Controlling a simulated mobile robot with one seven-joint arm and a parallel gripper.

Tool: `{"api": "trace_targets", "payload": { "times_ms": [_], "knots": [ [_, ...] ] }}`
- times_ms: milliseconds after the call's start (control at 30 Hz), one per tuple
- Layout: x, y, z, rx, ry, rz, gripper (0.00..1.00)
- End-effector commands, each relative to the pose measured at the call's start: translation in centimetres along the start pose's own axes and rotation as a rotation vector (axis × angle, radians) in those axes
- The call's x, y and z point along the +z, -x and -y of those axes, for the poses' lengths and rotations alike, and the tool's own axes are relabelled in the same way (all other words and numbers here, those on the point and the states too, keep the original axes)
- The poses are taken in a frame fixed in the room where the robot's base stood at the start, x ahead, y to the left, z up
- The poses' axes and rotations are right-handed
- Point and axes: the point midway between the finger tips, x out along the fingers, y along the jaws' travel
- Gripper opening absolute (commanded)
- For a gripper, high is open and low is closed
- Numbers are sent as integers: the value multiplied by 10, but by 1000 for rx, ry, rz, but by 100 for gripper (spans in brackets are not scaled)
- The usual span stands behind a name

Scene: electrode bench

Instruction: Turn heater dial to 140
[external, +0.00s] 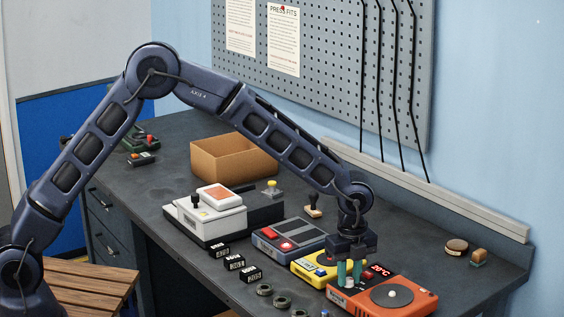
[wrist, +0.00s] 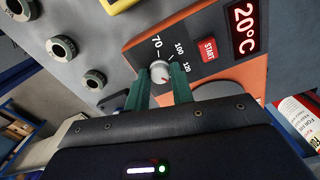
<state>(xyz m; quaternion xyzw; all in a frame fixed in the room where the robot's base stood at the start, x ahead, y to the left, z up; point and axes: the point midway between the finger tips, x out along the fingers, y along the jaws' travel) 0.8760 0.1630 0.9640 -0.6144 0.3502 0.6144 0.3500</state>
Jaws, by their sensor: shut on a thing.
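The orange heater (external: 424,302) stands at the front right of the bench, with a round dark plate on top. Its red display (wrist: 243,24) reads 20°C, and a red START button (wrist: 208,50) is beside it. The pale round dial (wrist: 159,69) sits on the dark panel, with 70, 100 and 120 legible around it. No 140 mark is legible; part of the scale is behind the fingers. My gripper (wrist: 160,82) has its green fingers shut on the dial from both sides. In the external view my gripper (external: 350,276) points down at the heater's left end, hiding the dial.
A yellow device (external: 312,268) stands close to the heater's left, and a grey device with red buttons (external: 280,236) is beyond it. Several dark ring-shaped parts (external: 282,302) lie along the front edge. A cardboard box (external: 232,158) is farther back. The bench right of the heater is mostly clear.

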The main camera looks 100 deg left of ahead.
Motion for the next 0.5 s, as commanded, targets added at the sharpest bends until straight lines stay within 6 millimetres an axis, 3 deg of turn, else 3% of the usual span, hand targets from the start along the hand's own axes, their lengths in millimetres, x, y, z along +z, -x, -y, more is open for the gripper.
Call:
{"api": "trace_targets", "payload": {
  "times_ms": [500],
  "knots": [
    [-1,1,1,-3,-37,-1,1]
  ]
}}
